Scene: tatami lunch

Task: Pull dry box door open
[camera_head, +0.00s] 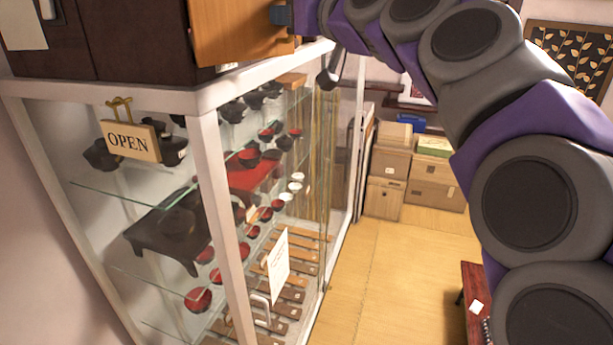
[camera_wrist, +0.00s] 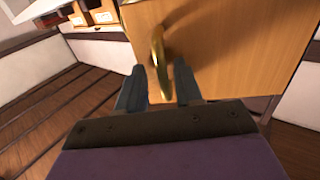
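The dry box door is an orange-brown wooden panel (camera_head: 238,35) at the top of the head view, beside dark cabinet wood. It also fills the upper middle of the wrist view (camera_wrist: 235,50). A curved brass handle (camera_wrist: 159,50) stands out from it. My gripper (camera_wrist: 160,72) has its two grey fingers apart, with the handle's lower part between them. I see gaps beside the handle, and contact is not clear. In the head view my gripper (camera_head: 281,14) is at the panel's right edge, partly cut off. How far the door stands open cannot be told.
A glass display case (camera_head: 210,150) with bowls and an OPEN sign (camera_head: 131,141) stands below the dark cabinet (camera_head: 125,40). Cardboard boxes (camera_head: 390,163) are stacked at the back. A low red table (camera_head: 474,280) is at lower right. The tatami floor (camera_head: 385,270) between is clear.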

